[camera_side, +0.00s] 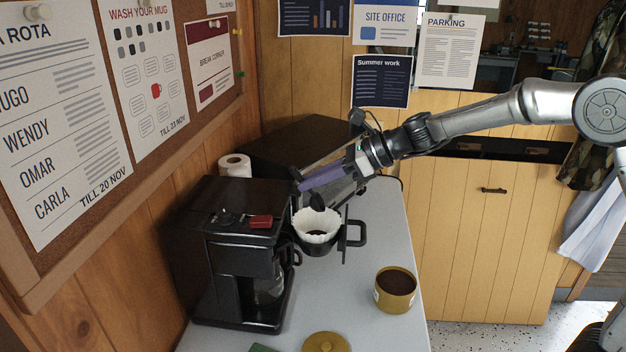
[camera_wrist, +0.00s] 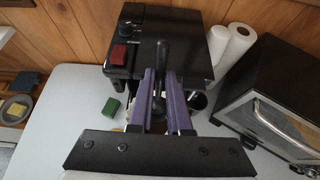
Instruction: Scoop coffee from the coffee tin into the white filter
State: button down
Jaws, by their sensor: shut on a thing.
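The coffee tin (camera_side: 396,302) is gold and stands open on the counter, dark coffee inside it. The white filter (camera_side: 307,219) sits in a black basket with a handle, in front of the coffee maker; some dark coffee shows inside it. My gripper (camera_side: 304,185) has purple fingers and is shut on a black scoop (camera_side: 317,200). The scoop's bowl is just above the filter's back rim; I cannot tell whether it holds coffee. In the wrist view the scoop (camera_wrist: 161,62) shows between the fingers (camera_wrist: 160,80), and the filter is mostly hidden.
The black coffee maker (camera_side: 240,190) with a red switch stands left of the filter. A toaster oven (camera_wrist: 262,85) and paper rolls (camera_wrist: 240,42) are behind. A gold lid (camera_side: 326,343) and a green block (camera_wrist: 110,107) lie in front. The counter's right side is clear around the tin.

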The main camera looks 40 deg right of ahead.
aim_at(292, 171)
dwell(0.4)
jog(key=shift+s+a+g+h, duration=0.2)
jog(key=shift+a+g+h, duration=0.1)
jog(key=shift+h, duration=0.1)
jog(key=w+g+h, duration=0.1)
jog(key=g+h, duration=0.1)
jog(key=w+a+f+g+h, duration=0.1)
jog(key=g+h, duration=0.1)
jog(key=w+a+g+h, duration=0.1)
jog(key=g+h, duration=0.1)
jog(key=shift+w+f, duration=0.25)
jog(key=shift+f, duration=0.1)
jog(key=shift+a+f+g+h, duration=0.1)
jog(key=shift+a+g+h, duration=0.2)
jog(key=shift+g, duration=0.1)
jog(key=shift+s+d+r, duration=0.1)
jog(key=shift+r, duration=1.9)
